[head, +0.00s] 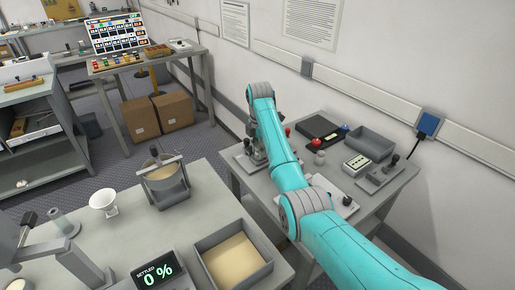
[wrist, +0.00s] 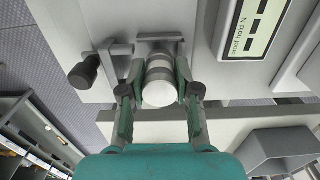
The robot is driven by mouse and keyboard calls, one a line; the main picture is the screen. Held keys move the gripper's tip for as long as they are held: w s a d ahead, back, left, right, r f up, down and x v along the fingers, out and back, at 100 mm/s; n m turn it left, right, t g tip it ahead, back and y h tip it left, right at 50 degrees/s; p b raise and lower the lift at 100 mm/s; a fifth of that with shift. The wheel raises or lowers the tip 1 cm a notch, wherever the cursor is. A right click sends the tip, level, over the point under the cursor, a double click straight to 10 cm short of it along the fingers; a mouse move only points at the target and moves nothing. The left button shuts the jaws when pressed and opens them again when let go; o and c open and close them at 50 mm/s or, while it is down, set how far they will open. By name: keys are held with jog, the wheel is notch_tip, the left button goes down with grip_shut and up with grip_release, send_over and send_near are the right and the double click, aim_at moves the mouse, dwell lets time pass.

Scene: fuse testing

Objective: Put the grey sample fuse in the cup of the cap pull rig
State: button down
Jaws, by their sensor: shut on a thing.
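My gripper (wrist: 159,78) is shut on the grey sample fuse (wrist: 158,92), a short cylinder with a pale round end and grey bands, seen nearly end-on in the wrist view. The cap pull rig (wrist: 118,50), a grey plate with a bracket and a black-knobbed lever (wrist: 84,71), lies just beyond the fuse. The fuse's far end is by the bracket; I cannot tell whether it touches the rig or is in the cup. The cup is not clearly visible. In the head view my arm hides most of the gripper and the fuse; part of the rig (head: 243,160) shows.
A panel with a readout (wrist: 250,27) stands right of the rig. The wall-side bench (head: 240,178) also holds a black tray (head: 318,129), a grey bin (head: 370,143) and a lever fixture (head: 381,176). A sand box (head: 233,258) stands on the nearer bench.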

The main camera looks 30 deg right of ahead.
jog(key=shift+f, duration=0.75)
dwell(0.3)
jog(key=c, duration=0.7)
grip_release()
jog(key=shift+c, duration=0.2)
